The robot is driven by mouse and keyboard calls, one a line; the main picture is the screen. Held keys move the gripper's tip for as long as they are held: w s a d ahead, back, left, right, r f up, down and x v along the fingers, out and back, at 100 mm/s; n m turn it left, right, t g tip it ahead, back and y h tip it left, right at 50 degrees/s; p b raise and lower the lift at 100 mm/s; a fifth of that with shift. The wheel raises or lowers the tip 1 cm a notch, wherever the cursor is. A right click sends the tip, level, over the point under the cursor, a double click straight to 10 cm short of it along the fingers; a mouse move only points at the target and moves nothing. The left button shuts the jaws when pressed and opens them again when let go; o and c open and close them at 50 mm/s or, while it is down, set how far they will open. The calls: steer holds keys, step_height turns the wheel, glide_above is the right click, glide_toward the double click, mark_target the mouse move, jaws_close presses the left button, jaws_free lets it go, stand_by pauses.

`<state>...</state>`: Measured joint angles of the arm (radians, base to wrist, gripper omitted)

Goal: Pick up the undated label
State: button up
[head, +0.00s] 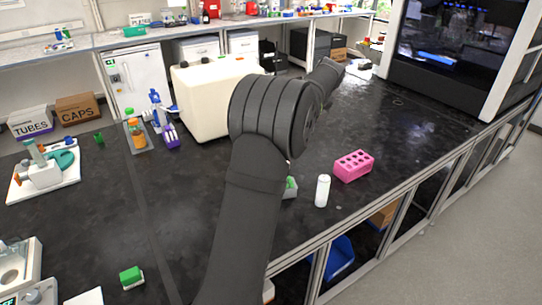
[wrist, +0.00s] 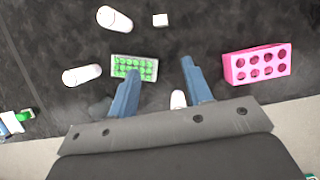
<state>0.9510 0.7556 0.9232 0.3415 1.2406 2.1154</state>
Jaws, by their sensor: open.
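A small white square (wrist: 160,20) lies on the black bench near the top of the wrist view. It may be a label, but no print is readable and I cannot tell whether it is dated. My gripper (wrist: 160,66) is open, its two blue fingers apart and nothing held between them. The square lies beyond the fingertips, apart from them. In the head view my own arm hides the gripper and this part of the bench.
A green tube rack (wrist: 135,67) is by the left finger. White bottles (wrist: 114,19) (wrist: 82,75) lie to the left. A pink rack (wrist: 257,65) is at right; it also shows in the head view (head: 354,166), beside a white bottle (head: 322,190). A white round-ended object (wrist: 178,99) shows between the fingers.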

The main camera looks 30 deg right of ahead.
steer(key=w+a+f+n+g+h, duration=0.2)
steer(key=w+a+n+g, duration=0.1)
steer(key=w+n, duration=0.4)
steer(key=w+a+f+n+g+h, duration=0.2)
steer(key=w+a+f+n, duration=0.15)
steer(key=n, duration=0.55)
steer(key=shift+d+x, duration=0.15)
steer(key=shift+x, duration=3.95)
steer(key=shift+d+x, duration=0.1)
steer(key=shift+x, duration=4)
steer(key=shift+w+r+h, duration=0.1)
steer(key=shift+r+h, duration=0.05)
steer(key=shift+h, duration=0.15)
steer(key=shift+c, duration=0.4)
jaws_close()
